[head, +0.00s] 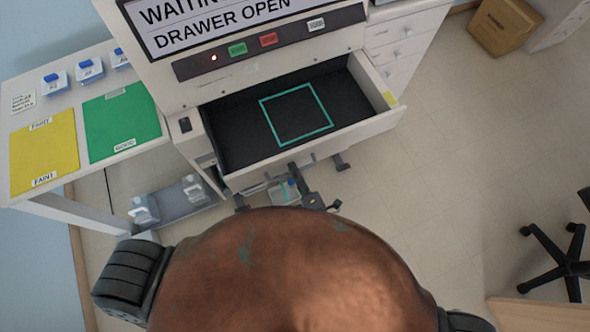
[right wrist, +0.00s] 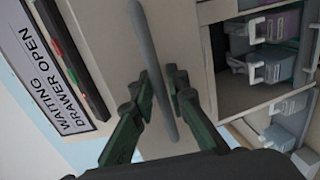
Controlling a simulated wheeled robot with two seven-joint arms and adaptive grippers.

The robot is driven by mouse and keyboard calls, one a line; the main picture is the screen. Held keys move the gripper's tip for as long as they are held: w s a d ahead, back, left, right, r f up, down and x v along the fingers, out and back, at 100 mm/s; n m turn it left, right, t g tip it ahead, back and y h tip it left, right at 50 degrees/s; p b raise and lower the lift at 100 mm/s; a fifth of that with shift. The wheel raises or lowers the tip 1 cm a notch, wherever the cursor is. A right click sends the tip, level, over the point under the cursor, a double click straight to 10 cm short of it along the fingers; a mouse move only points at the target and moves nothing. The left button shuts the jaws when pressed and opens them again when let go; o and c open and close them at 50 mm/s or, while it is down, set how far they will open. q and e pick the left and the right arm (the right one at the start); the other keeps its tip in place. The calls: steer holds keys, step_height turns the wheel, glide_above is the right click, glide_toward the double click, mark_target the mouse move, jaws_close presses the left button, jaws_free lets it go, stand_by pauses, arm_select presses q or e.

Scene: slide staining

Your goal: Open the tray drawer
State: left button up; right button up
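The tray drawer (head: 233,176) is pulled out of the white machine in the head view. Its black inside shows a teal square outline and looks empty. My right gripper (head: 297,178) is at the drawer's front, partly hidden by my own body. In the right wrist view, the grey handle bar (right wrist: 160,85) runs between the two dark green fingers of my right gripper (right wrist: 160,82). The fingers stand apart, with narrow gaps seen beside the bar. My left gripper is not in view.
A display (head: 205,22) on the machine reads "WAITING" and "DRAWER OPEN". Below it are green, red and white buttons. A yellow mat (head: 44,152) and a green mat (head: 122,122) lie on the left table. Bottles stand on a low shelf. The floor at right is mostly clear; a chair base (head: 560,250) stands there.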

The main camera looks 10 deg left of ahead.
steer(key=shift+s+d, duration=0.15)
steer(key=v, duration=1.1)
steer(key=shift+s+d, duration=0.2)
steer(key=shift+d, duration=0.05)
steer(key=shift+r, duration=0.1)
